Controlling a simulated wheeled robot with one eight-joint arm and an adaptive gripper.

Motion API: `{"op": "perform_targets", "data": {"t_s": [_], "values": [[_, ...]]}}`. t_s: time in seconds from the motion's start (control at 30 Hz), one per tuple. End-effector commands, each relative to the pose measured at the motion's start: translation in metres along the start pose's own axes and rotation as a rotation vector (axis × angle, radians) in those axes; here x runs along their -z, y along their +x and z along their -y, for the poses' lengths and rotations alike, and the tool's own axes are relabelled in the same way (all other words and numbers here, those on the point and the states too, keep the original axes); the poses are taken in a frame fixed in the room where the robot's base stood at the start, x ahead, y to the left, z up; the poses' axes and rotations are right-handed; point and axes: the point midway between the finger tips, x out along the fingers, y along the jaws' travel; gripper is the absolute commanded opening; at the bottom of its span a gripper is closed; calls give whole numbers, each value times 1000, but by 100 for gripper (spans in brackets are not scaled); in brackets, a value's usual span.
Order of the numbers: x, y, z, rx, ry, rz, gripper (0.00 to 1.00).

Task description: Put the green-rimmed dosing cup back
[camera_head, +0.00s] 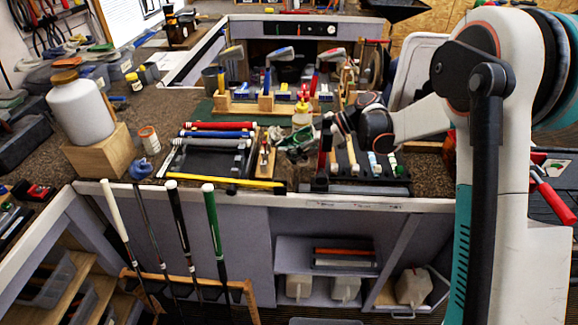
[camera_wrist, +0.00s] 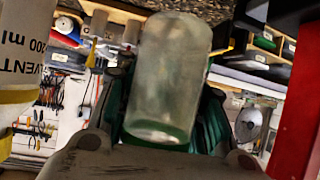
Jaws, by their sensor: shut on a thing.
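The green-rimmed dosing cup (camera_wrist: 168,75) fills the middle of the wrist view. It is clear and frosted, with green at its lower end, and looks a little tilted. My gripper (camera_wrist: 160,143) is shut on it, with dark grey pads at the bottom of the picture. In the head view my gripper (camera_head: 298,141) is over the middle of the bench, near the yellow-capped bottle (camera_head: 302,115). The cup cannot be made out clearly there. A bottle marked 200 ml (camera_wrist: 20,60) stands at the left of the wrist view.
A black rack (camera_head: 370,178) with small items lies right of my gripper. A dark tray with coloured grips (camera_head: 212,155) lies to the left. Upright club heads on wooden blocks (camera_head: 266,102) stand behind. A yellow pencil-like bar (camera_head: 225,181) lies near the front edge.

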Motion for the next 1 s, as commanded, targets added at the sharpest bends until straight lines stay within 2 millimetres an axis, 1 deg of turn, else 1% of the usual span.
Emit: {"op": "perform_targets", "data": {"t_s": [0.17, 0.3, 0.4, 0.77, 0.8, 0.87, 0.9, 1.0], "values": [[-10, 6, 0, 0, 0, 0, 3], [-29, 17, 0, 0, 0, 0, 3], [-38, 22, 0, 0, 0, 0, 3], [-41, 24, 1, 0, 0, 0, 3], [-40, 24, 1, 0, 0, 0, 34], [-40, 23, 1, 0, 0, 0, 48], [-40, 23, 1, 0, 0, 0, 57], [-40, 23, 1, 0, 0, 0, 57]]}}
